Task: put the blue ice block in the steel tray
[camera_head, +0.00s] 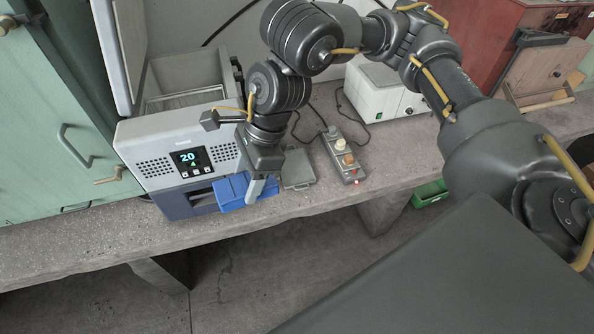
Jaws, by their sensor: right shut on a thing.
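The blue ice block (232,193) is at the front of the bench, in front of the right side of the white and blue cooler. My right gripper (262,188) is shut on its right end, and a finger hides part of it. I cannot tell whether the block touches the bench. The steel tray (298,169), a small flat grey one, lies on the bench just right of the gripper. No block shows in it. My left gripper is not in view.
The cooler (168,132) has its lid raised and a lit display. A grey box with knobs (343,158) stands close right of the tray, with cables behind it. A white device (383,93) is further back. The bench's front edge (325,198) is close.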

